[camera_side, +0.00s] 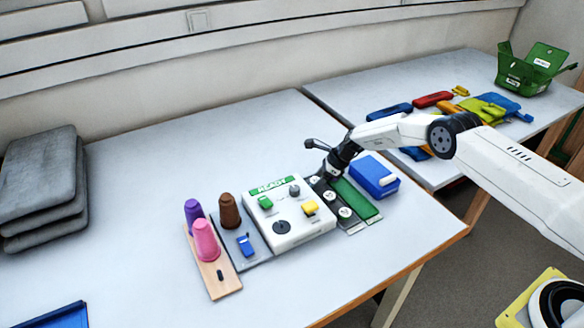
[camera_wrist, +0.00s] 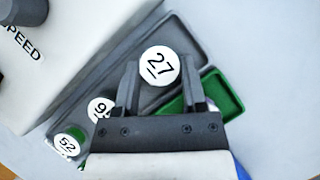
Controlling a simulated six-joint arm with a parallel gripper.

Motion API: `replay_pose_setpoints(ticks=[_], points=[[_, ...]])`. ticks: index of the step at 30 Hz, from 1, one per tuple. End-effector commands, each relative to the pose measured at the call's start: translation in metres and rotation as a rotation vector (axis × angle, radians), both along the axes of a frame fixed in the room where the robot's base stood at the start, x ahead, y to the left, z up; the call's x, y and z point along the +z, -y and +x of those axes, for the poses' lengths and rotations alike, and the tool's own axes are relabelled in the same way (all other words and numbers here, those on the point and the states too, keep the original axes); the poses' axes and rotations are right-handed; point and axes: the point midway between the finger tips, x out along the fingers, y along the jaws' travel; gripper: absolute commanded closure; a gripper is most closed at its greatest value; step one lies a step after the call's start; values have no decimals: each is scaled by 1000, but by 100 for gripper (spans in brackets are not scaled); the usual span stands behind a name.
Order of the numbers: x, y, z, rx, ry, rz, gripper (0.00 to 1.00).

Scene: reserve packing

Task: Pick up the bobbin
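Bobbins with white numbered tops stand in a row in a grey tray (camera_side: 354,229). In the wrist view, the bobbin marked 27 (camera_wrist: 159,68) appears between the tips of my gripper (camera_wrist: 159,60). The gripper is open, with one finger to each side of that bobbin's top; whether they touch it I cannot tell. A second bobbin (camera_wrist: 100,108) is partly hidden by the left finger and gripper body. The bobbin marked 52 (camera_wrist: 67,144) shows some green at its side. In the side view, my gripper (camera_side: 327,174) is low at the tray's far end.
A white control box (camera_side: 292,232) stands close left of the tray. A green tray (camera_side: 357,199) and a blue box (camera_side: 374,178) are on the right. Purple, pink and brown cones (camera_side: 229,212) stand further left. The table's front and far left-middle are clear.

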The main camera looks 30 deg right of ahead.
Motion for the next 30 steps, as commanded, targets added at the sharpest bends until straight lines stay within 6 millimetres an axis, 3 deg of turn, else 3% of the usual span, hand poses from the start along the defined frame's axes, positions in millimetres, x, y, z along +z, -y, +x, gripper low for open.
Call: replay_pose_setpoints(ticks=[1, 4, 17, 30], points=[[0, 0, 0, 0, 0, 0, 69], [0, 0, 0, 0, 0, 0, 100], [4, 0, 0, 0, 0, 0, 100], [37, 0, -4, 0, -2, -1, 100]])
